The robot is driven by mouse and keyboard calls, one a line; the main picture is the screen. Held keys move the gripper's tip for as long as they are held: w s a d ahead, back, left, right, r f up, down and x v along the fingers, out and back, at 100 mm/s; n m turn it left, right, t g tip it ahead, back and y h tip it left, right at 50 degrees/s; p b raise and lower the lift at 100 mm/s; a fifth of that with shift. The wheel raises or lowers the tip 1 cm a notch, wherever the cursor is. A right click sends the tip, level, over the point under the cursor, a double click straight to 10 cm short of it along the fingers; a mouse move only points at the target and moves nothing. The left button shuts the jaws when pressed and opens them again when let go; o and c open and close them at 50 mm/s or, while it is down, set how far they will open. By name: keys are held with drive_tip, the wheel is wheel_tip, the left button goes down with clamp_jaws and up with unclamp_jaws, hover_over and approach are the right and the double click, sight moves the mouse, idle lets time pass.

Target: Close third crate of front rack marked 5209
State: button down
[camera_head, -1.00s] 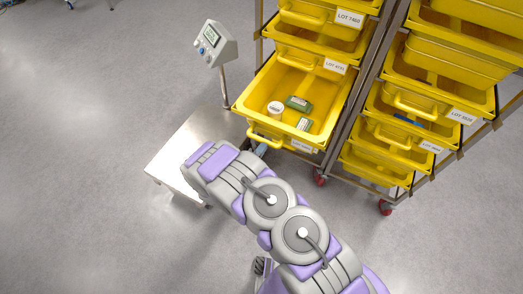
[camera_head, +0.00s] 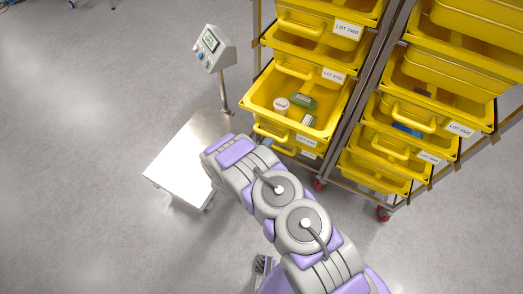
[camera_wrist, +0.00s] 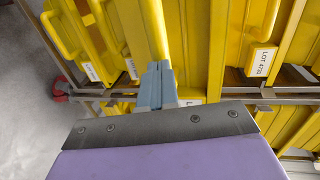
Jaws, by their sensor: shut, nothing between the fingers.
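The front rack holds a column of yellow crates. The third crate from the top in the body camera view (camera_head: 262,113) sticks out less than the back edge of the scale platform but still ahead of the crates above; a white jar and green-grey packs lie in it. Its label is too small to read. My gripper (camera_head: 268,143) is mostly hidden behind my arm, at the front of this crate. In the wrist view my gripper (camera_wrist: 158,85) is shut and empty, its blue-grey fingertips at a yellow crate rim or handle; whether they touch is unclear.
A metal platform scale (camera_head: 180,165) with a grey display head (camera_head: 213,48) stands left of the rack. A second rack of yellow crates (camera_head: 410,115) stands to the right. Casters (camera_head: 318,184) show below the racks. The floor at left is clear.

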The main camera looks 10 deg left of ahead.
drive_tip(key=r+x, duration=0.1)
drive_tip(key=x, duration=0.5)
drive_tip(key=r+x, duration=0.1)
drive_tip(key=x, duration=0.5)
drive_tip(key=r+p+x, duration=0.1)
drive_tip(key=x, duration=0.5)
drive_tip(key=shift+w+d+r, duration=0.35)
drive_tip(key=shift+w+d, duration=0.15)
drive_tip(key=shift+w, duration=0.1)
drive_tip(key=shift+w+r, duration=0.15)
drive_tip(key=shift+r, duration=0.1)
drive_tip(key=shift+d+r, duration=0.1)
